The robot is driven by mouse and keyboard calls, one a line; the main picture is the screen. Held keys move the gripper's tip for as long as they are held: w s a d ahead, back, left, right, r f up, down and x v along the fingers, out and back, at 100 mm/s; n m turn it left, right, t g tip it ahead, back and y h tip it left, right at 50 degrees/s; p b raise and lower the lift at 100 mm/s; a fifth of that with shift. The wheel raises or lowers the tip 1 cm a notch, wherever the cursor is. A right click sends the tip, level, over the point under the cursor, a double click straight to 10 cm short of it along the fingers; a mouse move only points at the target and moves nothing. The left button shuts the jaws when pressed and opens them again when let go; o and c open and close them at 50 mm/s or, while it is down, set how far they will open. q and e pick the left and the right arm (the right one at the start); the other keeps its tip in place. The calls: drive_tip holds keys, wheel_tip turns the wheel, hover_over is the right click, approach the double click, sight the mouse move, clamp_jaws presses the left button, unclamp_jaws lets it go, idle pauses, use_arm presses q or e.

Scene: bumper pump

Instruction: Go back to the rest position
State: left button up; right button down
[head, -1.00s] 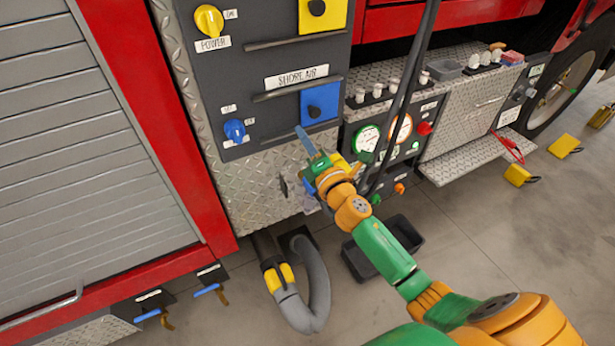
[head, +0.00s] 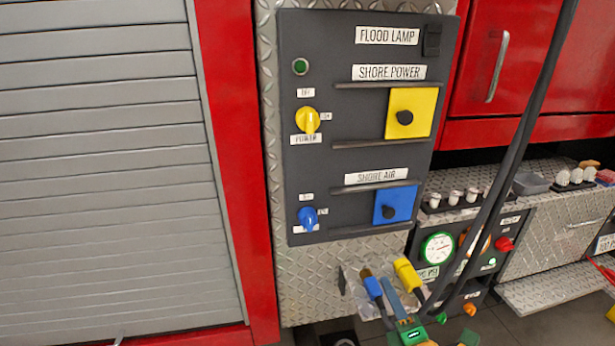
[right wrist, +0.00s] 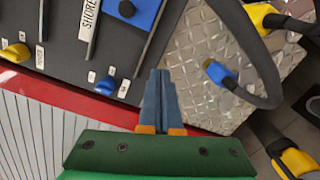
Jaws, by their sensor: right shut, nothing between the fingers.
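My right gripper (head: 390,285) is at the bottom of the head view, in front of the diamond plate below the control panel (head: 350,130). It also shows in the right wrist view (right wrist: 160,72), its two grey-blue fingers together and nothing between them. In the head view a blue plug (head: 373,288) and a yellow plug (head: 408,272) appear close beside the fingers. In the right wrist view the blue plug (right wrist: 217,72) is to the right of the fingers, apart from them. My left gripper is in neither view.
The panel carries a yellow knob (head: 307,120), a blue knob (head: 307,217), a yellow cover (head: 411,113) and a blue cover (head: 396,205). Dark cables (head: 515,150) hang at the right. A grey roller shutter (head: 110,180) fills the left.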

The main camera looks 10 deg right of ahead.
drive_tip(key=s+f+m+g, duration=0.4)
drive_tip(key=f+m, duration=0.1)
drive_tip(key=f, duration=0.8)
drive_tip(key=s+f+m+g, duration=0.4)
drive_tip(key=f, duration=0.9)
drive_tip(key=s+a+f+m+g, duration=0.2)
drive_tip(key=s+f+m+g, duration=0.2)
drive_tip(key=s+f, duration=0.4)
drive_tip(key=s+a+f+m+g, duration=0.2)
drive_tip(key=s+f+m+g, duration=0.3)
drive_tip(key=s, duration=1.4)
wheel_tip(320, 180, down, 3)
drive_tip(key=shift+s+a+m, duration=0.15)
drive_tip(key=shift+s+m, duration=0.15)
drive_tip(key=shift+m, duration=0.3)
